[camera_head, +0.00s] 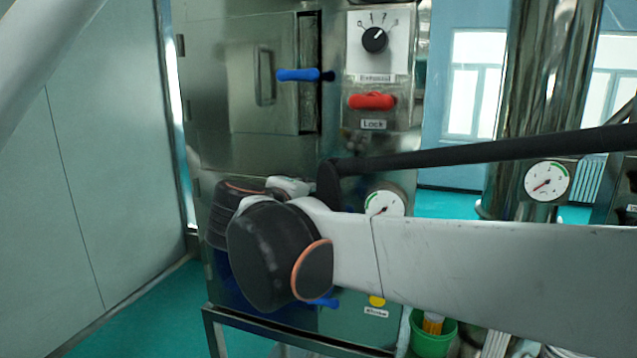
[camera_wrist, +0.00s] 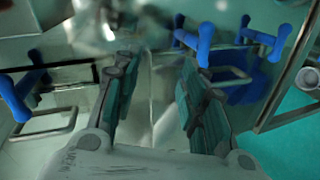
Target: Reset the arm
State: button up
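My gripper (camera_wrist: 157,72) shows in the wrist view with its two dark fingers apart and nothing clear between them. In the head view my arm (camera_head: 480,270) reaches in from the right, and its dark joint (camera_head: 268,255) covers the lower front of the metal cabinet (camera_head: 255,155). My gripper cannot be made out there. Blue handles show on both sides of the fingers in the wrist view, one at the left (camera_wrist: 14,98) and one at the right (camera_wrist: 204,45). They look apart from the fingers.
The cabinet carries a small door with a blue handle (camera_head: 298,75), a dial (camera_head: 375,40), a red lock handle (camera_head: 372,101) and a gauge (camera_head: 384,203). A steel column with another gauge (camera_head: 547,181) stands at right. A green bucket (camera_head: 432,338) is on the floor.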

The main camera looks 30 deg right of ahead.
jog(key=s+a+f+m+y+b, duration=0.1)
jog(key=s+a+f+y+b, duration=0.3)
jog(key=f, duration=0.9)
jog(key=s+a+f+m+g+y+b, duration=0.1)
jog(key=s+a+f+m+y+b, duration=0.1)
jog(key=s+f+b, duration=0.5)
jog(key=s+a+f+m+g+y+b, duration=0.1)
jog(key=s+a+f+y+b, duration=0.4)
jog(key=f, duration=1.5)
jog(key=shift+s+a+m+y+b, duration=0.15)
jog(key=shift+a+m+y+b, duration=0.3)
jog(key=shift+a, duration=0.65)
